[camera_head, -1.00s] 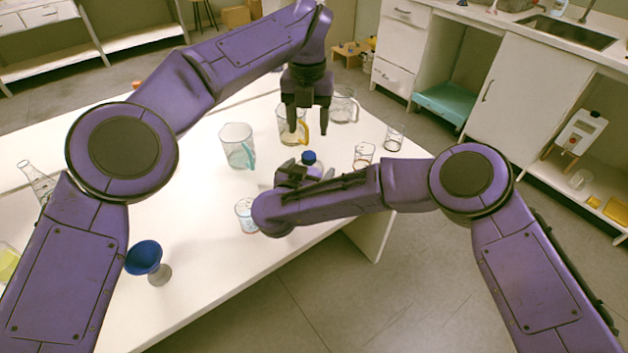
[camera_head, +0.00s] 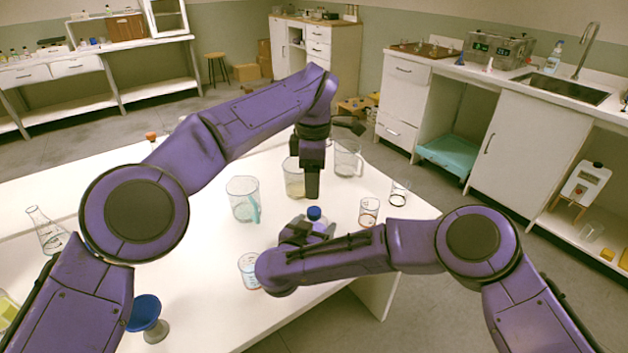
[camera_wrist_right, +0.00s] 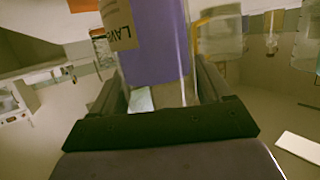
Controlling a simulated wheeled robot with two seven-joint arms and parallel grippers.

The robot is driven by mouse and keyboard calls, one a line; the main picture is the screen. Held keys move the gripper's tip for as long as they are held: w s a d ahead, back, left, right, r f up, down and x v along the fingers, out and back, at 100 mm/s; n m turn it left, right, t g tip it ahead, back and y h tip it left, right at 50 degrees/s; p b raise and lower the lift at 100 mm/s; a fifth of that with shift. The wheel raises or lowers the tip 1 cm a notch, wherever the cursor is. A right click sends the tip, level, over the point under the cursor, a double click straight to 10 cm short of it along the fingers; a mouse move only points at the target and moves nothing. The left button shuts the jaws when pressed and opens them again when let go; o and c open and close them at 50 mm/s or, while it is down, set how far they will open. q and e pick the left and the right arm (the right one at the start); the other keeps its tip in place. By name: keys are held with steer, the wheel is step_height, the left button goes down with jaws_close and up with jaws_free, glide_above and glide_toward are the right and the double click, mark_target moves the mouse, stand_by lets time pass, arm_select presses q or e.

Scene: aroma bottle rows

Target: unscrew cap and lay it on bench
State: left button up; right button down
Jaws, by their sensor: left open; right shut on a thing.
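A bottle with a blue cap (camera_head: 314,213) stands upright at my right gripper (camera_head: 303,231) near the bench's right end. In the right wrist view the bottle (camera_wrist_right: 155,55) shows purple contents and a tan label beginning "LAV". My right gripper is shut on its body. The cap is on top of the bottle. My left gripper (camera_head: 305,180) is open and points down just above the cap, apart from it in the picture. The bottle's lower part is hidden by my right arm in the head view. The white bench (camera_head: 225,305) lies below.
Beakers (camera_head: 243,198) and jugs (camera_head: 347,158) stand behind and left of the bottle. Small glasses (camera_head: 369,211) are to its right, another (camera_head: 249,270) in front. A blue funnel-shaped cup (camera_head: 145,312) and a flask (camera_head: 46,230) are at left. Bare bench lies front left.

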mark_target(314, 210)
arm_select(q)
steer(key=m, duration=1)
steer(key=shift+f+m, duration=0.3)
steer(key=shift+f, duration=0.05)
step_height(314, 210, down, 7)
steer(key=shift+d+f, duration=0.1)
steer(key=shift+f, duration=0.1)
